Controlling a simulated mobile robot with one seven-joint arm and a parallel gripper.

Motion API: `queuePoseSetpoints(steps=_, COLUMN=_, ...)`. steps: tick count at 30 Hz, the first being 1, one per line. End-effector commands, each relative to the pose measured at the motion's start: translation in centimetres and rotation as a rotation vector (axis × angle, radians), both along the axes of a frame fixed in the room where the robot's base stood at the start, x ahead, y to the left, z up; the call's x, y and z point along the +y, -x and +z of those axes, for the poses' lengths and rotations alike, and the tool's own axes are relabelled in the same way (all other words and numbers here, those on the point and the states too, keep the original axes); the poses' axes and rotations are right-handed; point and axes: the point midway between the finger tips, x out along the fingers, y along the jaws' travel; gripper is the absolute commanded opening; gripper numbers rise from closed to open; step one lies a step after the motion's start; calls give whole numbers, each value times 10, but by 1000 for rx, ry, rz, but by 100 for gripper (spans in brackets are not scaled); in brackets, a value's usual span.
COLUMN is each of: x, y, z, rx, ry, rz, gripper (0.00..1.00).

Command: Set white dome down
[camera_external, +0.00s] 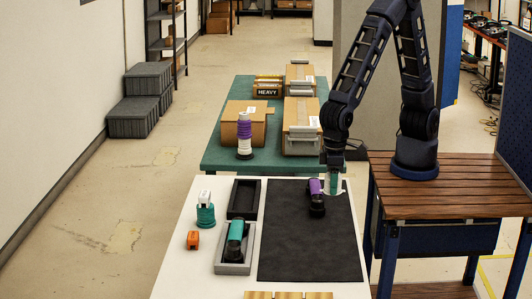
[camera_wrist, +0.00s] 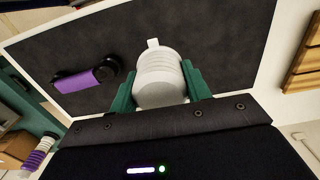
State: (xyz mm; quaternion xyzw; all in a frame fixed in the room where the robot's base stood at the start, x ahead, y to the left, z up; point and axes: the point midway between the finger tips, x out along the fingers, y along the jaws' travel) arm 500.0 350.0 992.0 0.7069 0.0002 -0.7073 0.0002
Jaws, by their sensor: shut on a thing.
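My gripper (camera_external: 334,186) is over the far right part of the dark mat (camera_external: 305,250) on the white table. In the wrist view its two teal fingers (camera_wrist: 160,88) are shut on the white dome (camera_wrist: 160,70), a ribbed white piece with a small tab at its far end. In the external view only a sliver of white shows beside the fingers; the rest is hidden. The dome is above or at the mat; I cannot tell whether it touches it.
A purple and black handset (camera_external: 316,198) lies on the mat, left of my gripper. A teal handset (camera_external: 235,235) sits in a grey tray (camera_external: 222,267), near an empty black tray (camera_external: 243,188). The mat's near part is clear.

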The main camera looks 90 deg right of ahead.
Motion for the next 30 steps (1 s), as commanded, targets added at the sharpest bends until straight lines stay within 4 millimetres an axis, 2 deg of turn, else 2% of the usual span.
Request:
queuePoseSetpoints(steps=3, x=-1, y=0, z=-28, rx=2, ry=3, rz=0, gripper=25)
queuePoseSetpoints(steps=12, x=0, y=0, z=-90, rx=2, ry=2, rz=-1, gripper=25)
queuePoseSetpoints(steps=16, x=0, y=0, z=-107, rx=1, ry=1, rz=-1, gripper=25)
queuePoseSetpoints(steps=23, x=0, y=0, z=-118, rx=0, ry=0, rz=-1, gripper=25)
queuePoseSetpoints(steps=30, x=-1, y=0, z=-146, rx=2, ry=2, rz=-1, gripper=25)
